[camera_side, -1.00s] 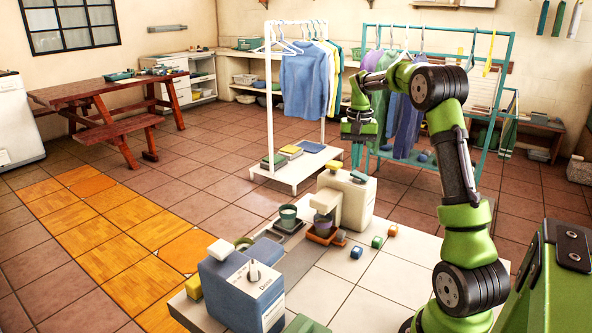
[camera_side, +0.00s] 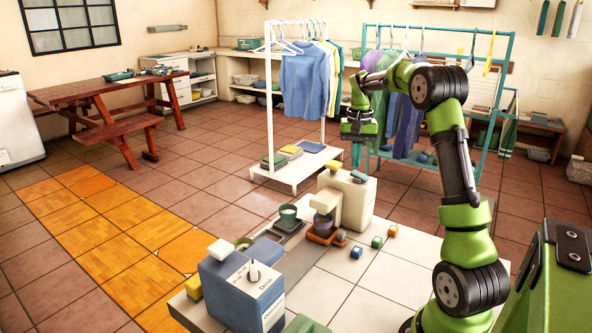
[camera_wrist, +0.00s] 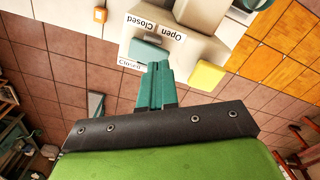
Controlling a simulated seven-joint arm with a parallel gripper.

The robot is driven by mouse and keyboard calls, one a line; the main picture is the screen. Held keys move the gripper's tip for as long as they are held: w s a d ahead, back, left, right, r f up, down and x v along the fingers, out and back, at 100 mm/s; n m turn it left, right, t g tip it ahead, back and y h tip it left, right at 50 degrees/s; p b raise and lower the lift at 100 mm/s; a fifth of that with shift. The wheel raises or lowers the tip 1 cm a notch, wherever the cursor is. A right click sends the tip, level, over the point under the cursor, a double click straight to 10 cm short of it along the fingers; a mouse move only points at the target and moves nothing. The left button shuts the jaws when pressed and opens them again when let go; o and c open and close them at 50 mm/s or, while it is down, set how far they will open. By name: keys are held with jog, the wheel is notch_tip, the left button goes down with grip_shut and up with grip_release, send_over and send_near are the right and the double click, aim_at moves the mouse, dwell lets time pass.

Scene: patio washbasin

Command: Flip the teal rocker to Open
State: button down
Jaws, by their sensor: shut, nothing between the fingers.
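The teal rocker (camera_wrist: 148,52) sits on top of the cream dispenser (camera_wrist: 200,15) in the wrist view. A white label beside it reads "Open" and "Closed" upside down, with Open to the right. A smaller "Closed" tag (camera_wrist: 130,64) shows at the rocker's left end. My gripper (camera_wrist: 155,72) has its teal fingers together and empty; they overlap the rocker's near edge in the picture, and contact cannot be told.
A yellow block (camera_wrist: 207,76) sits beside the rocker. A blue-grey dispenser (camera_side: 240,290) stands at the front. A white clothes rack (camera_side: 270,110) stands behind.

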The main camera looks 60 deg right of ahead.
aim_at(354, 174)
jog(key=shift+f, duration=1.15)
dwell(0.4)
jog(key=shift+r, duration=3.6)
jog(key=shift+d, duration=0.15)
jog(key=shift+s+a+f, duration=0.1)
jog(key=shift+a+f, duration=0.55)
jog(key=shift+f, duration=0.35)
jog(key=s+a+r+n+t, duration=0.1)
jog(key=a+r+n+t, duration=0.15)
jog(key=a, duration=1.45)
jog(key=s+a+n+t+y, duration=0.1)
jog(key=s+a+n+t, duration=0.1)
jog(key=s+a, duration=0.3)
jog(key=s+a+n+t+y, duration=0.1)
jog(key=s+a, duration=0.4)
jog(key=a, duration=0.7)
jog(key=shift+a+n+t, duration=0.4)
jog(key=shift+n+t, duration=0.45)
jog(key=shift+n, duration=0.4)
